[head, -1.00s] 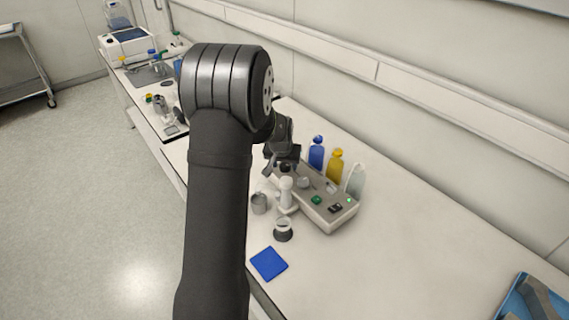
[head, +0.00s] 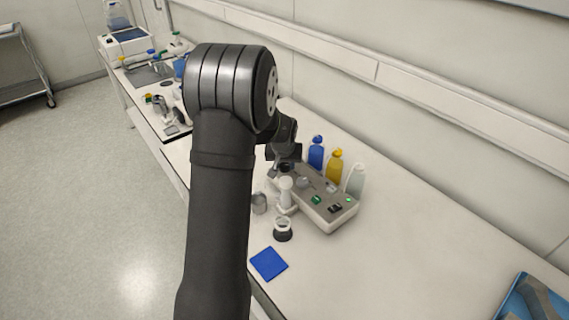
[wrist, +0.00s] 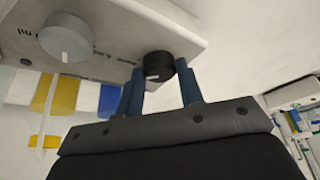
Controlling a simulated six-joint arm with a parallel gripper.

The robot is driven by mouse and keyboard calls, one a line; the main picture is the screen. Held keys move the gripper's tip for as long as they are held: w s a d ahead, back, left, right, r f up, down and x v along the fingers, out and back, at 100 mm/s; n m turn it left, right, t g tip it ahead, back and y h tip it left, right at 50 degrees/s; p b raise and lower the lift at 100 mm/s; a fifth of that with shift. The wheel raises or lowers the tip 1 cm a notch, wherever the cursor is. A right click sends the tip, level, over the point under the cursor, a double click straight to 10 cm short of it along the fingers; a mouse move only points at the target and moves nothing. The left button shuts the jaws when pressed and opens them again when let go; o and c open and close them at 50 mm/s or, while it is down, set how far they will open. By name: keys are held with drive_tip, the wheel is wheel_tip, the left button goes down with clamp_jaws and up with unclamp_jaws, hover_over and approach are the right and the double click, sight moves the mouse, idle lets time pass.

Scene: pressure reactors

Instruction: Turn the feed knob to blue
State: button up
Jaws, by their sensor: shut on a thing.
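A black knob (wrist: 157,65) with a white pointer line sits on the pale face of the reactor unit in the wrist view. My gripper (wrist: 161,72) has its two blue-grey fingers on either side of this knob and is shut on it. A larger grey knob (wrist: 66,38) with a white line is to its left, apart from the fingers. In the head view my gripper (head: 284,160) is at the far left end of the reactor unit (head: 325,221), and the gripped knob is mostly hidden there. A blue bottle (head: 316,155), a yellow bottle (head: 335,167) and a clear bottle (head: 355,180) stand behind the unit.
A white upright part (head: 285,193), a metal cup (head: 259,203) and a black-and-white ring-shaped item (head: 282,229) stand in front of the unit. A blue square pad (head: 269,263) lies near the bench edge. A blue tray (head: 535,300) is at far right, with clear bench between.

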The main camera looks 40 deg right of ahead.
drive_tip(key=o, duration=1)
drive_tip(key=v, duration=1.7)
drive_tip(key=shift+r, duration=0.25)
